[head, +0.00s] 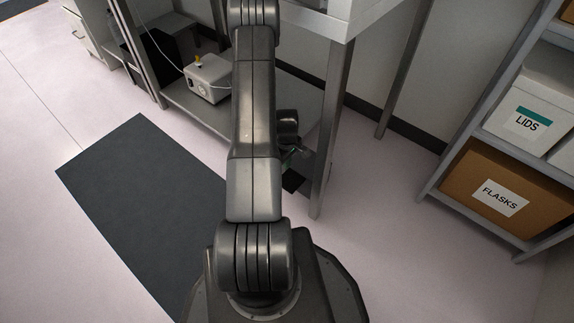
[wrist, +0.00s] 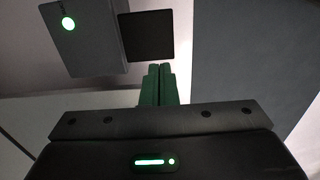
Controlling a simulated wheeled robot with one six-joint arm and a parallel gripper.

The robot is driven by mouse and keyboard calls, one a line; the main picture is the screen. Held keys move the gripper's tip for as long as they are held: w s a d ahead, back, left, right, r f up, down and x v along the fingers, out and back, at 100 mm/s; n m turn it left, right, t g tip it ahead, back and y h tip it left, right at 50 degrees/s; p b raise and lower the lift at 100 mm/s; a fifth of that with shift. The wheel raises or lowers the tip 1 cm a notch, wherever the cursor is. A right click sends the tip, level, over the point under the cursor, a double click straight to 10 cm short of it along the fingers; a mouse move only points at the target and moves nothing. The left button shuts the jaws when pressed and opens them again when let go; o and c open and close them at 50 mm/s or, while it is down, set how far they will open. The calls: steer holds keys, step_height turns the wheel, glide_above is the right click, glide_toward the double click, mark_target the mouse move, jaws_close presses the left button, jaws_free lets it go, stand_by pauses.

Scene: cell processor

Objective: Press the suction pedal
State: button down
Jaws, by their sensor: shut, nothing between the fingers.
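A flat black square pad (wrist: 147,36), which looks like the suction pedal, lies just beyond my fingertips in the wrist view. A dark pad (head: 293,181) on the floor by the bench leg in the head view seems to be the same thing. My gripper (wrist: 159,70) is shut and empty, its green fingers together and pointing at the pad's near edge. I cannot tell whether they touch it. In the head view my gripper (head: 291,160) is low beside the bench leg, partly hidden by my arm.
A grey box (wrist: 85,40) with a green light is left of the pad. A white device (head: 207,78) sits on the bench's lower shelf. A bench leg (head: 330,130) stands close to my gripper. A dark mat (head: 140,190) lies left; a box shelf (head: 470,130) stands right.

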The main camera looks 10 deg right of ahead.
mark_target(287, 183)
step_height(287, 183, down, 11)
steer(key=b, duration=0.3)
steer(key=shift+f, duration=0.2)
steer(key=f+b, duration=0.2)
steer(key=b, duration=0.1)
steer(key=f+b, duration=0.1)
steer(key=shift+s+a+f+b, duration=0.3)
steer(key=shift+a+b, duration=0.1)
steer(key=shift+s, duration=0.1)
steer(key=s+a+r+p, duration=0.1)
steer(key=a+r+p, duration=0.1)
steer(key=r, duration=0.4)
steer(key=s+a+r+p, duration=0.2)
steer(key=r+p, duration=0.1)
steer(key=r, duration=0.4)
steer(key=shift+r, duration=0.25)
steer(key=shift+f, duration=0.15)
